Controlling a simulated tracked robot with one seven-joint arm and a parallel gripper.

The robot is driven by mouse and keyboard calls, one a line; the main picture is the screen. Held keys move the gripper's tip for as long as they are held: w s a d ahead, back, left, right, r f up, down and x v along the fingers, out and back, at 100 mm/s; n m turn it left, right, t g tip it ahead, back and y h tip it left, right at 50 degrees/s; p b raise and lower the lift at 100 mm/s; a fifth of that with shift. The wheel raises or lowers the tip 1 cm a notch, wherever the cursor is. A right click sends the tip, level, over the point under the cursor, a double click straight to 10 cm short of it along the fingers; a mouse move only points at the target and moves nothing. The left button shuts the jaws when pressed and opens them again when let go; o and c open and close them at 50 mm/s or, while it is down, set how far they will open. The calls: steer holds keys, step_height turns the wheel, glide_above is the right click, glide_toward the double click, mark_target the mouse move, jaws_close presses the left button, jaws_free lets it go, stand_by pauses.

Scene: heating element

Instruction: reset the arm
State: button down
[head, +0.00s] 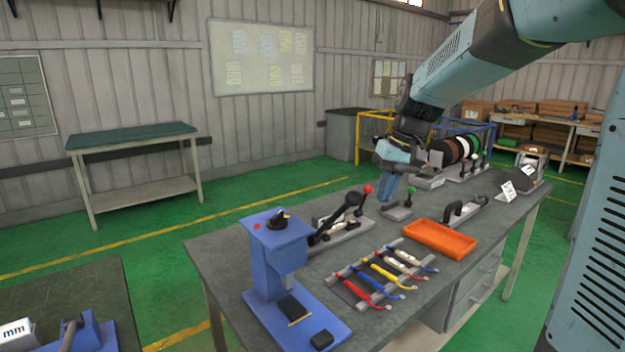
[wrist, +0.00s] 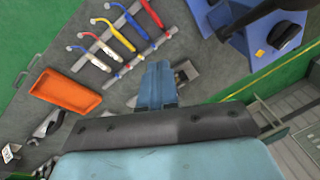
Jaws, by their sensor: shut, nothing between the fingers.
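My arm reaches in from the upper right in the head view. My gripper (head: 388,190) hangs fingers-down above the far side of the workbench (head: 225,259). Its blue fingers are shut with nothing between them. It is beside a small grey fixture with a green-knobbed lever (head: 397,211). In the wrist view my gripper (wrist: 158,68) shows as closed blue fingers over the bench. Whether the fingertips touch anything is hard to tell.
A blue press (head: 270,250) and a red-knobbed lever device (head: 345,222) stand left of my gripper. An orange tray (head: 440,238) and a rack of coloured-handled tools (head: 375,276) lie nearer. Cable spools (head: 462,148) stand behind. Bare bench shows between these items.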

steer(key=s+d+m+t+h, duration=0.1)
steer(key=s+d+t, duration=0.1)
steer(key=s, duration=0.9)
steer(key=s+d+m+t+h, duration=0.1)
steer(key=s+d, duration=0.4)
steer(key=s, duration=0.6)
steer(key=shift+s+r+t+h, duration=0.15)
steer(key=shift+r+t+h, duration=0.2)
steer(key=shift+t, duration=0.45)
